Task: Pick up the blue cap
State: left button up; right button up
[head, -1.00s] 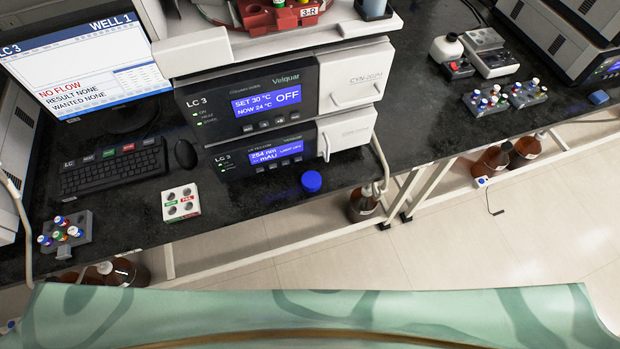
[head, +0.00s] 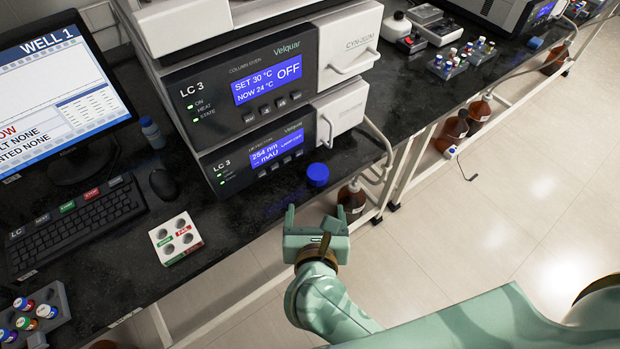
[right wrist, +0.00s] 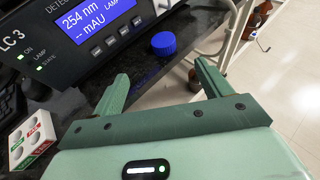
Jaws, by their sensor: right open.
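The blue cap (head: 317,174) sits on the black bench top close to its front edge, in front of the lower LC 3 unit. It also shows in the right wrist view (right wrist: 164,44), beyond the fingertips and between their lines. My right gripper (head: 317,212) is open and empty, just in front of the bench edge and short of the cap, not touching it. In the right wrist view its two green fingers (right wrist: 160,80) are spread wide. My left gripper is not in view.
The stacked LC 3 units (head: 270,85) stand right behind the cap. A white four-hole block (head: 175,238), a keyboard (head: 75,225) and a vial rack (head: 35,315) lie to the left. A hose and a brown bottle (head: 351,202) are to the right, below bench height.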

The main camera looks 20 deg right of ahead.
jog(key=b, duration=0.4)
send_near(318, 176)
jog(key=w+f, duration=0.2)
jog(key=w, duration=0.2)
jog(key=shift+w+d+r, duration=0.15)
jog(key=shift+w+d, duration=0.05)
jog(key=shift+d, duration=0.05)
jog(key=b+x, duration=0.1)
jog(key=x, duration=0.2)
jog(key=b+x, duration=0.1)
jog(key=shift+w+d+f+b, duration=0.15)
jog(key=shift+d+f+b, duration=0.15)
jog(key=shift+d+f, duration=0.15)
jog(key=shift+w, duration=0.25)
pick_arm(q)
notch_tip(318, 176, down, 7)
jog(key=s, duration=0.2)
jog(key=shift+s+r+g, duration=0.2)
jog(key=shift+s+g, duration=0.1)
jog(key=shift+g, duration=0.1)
pick_arm(e)
jog(key=shift+r, duration=0.15)
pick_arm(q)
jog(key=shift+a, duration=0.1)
pick_arm(e)
jog(key=c, duration=1.1)
